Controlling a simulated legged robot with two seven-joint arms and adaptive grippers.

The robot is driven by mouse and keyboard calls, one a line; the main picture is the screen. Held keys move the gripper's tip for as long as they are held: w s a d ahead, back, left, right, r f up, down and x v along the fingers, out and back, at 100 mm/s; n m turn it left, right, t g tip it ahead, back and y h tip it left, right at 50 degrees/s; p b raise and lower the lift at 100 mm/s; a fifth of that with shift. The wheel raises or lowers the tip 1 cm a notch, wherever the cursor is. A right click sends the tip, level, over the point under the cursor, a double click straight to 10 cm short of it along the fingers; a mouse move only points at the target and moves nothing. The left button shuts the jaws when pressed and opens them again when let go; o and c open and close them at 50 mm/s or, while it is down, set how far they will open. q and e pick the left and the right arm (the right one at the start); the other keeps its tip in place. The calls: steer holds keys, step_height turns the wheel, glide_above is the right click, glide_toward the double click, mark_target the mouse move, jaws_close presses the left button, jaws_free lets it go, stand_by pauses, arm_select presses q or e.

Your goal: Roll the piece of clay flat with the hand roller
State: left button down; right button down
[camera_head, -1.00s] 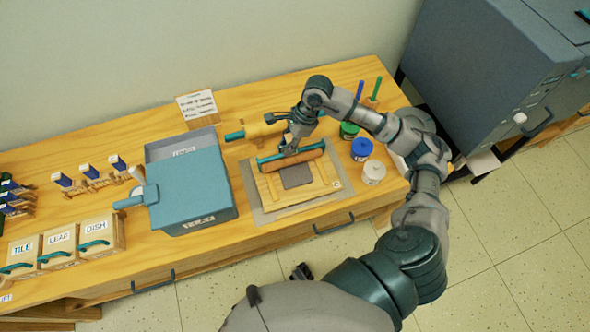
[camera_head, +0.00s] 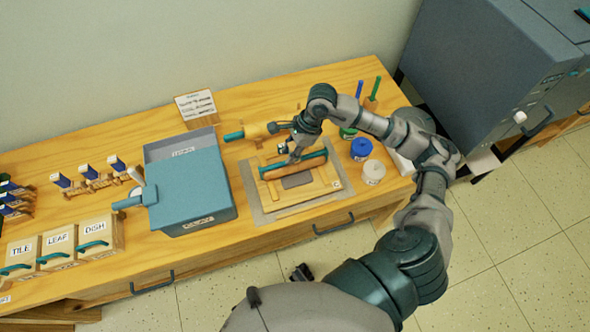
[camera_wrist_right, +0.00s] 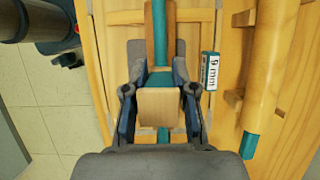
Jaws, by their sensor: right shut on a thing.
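The grey clay slab (camera_head: 298,181) lies on a wooden board (camera_head: 326,186) on the table. The hand roller (camera_head: 294,168), a wooden cylinder with a teal bar (camera_wrist_right: 160,25), lies across the clay's far part and hides it. My right gripper (camera_head: 293,158) is above the roller and shut on it; in the wrist view its fingers (camera_wrist_right: 160,85) flank a light wooden block. I cannot tell whether the roller presses on the clay. A small dark part, apparently my left gripper (camera_head: 301,272), shows in front of the table; its jaws cannot be made out.
A second rolling pin (camera_head: 260,130) lies behind the board. Jars with blue (camera_head: 361,148) and white (camera_head: 373,172) lids stand to the right. A blue-grey press-like box (camera_head: 195,190) stands to the left, with labelled boxes (camera_head: 60,243) beyond. A "9 mm" strip (camera_wrist_right: 210,72) lies beside the roller.

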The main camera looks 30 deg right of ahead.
arm_select(q)
steer(key=shift+s+f+b, duration=0.15)
steer(key=shift+f+b, duration=0.2)
steer(key=shift+f, duration=0.05)
arm_select(e)
steer(key=s, duration=0.2)
steer(key=s+a, duration=0.1)
steer(key=s, duration=0.2)
steer(key=shift+a, duration=0.1)
stand_by(0.3)
steer(key=shift+w, duration=0.2)
steer(key=shift+w+d+b, duration=0.25)
steer(key=shift+w, duration=0.75)
steer(key=shift+w+d+b, duration=0.2)
steer(key=shift+w+d, duration=0.05)
steer(key=shift+w, duration=0.75)
steer(key=shift+w+d+b, duration=0.25)
steer(key=shift+w, duration=0.75)
arm_select(q)
steer(key=shift+s+f, duration=0.25)
steer(key=shift+f, duration=0.2)
steer(key=shift+s+f, duration=0.2)
steer(key=shift+f, duration=0.25)
arm_select(e)
steer(key=shift+w+d+f, duration=0.15)
steer(key=shift+w+d, duration=0.05)
steer(key=shift+w, duration=0.6)
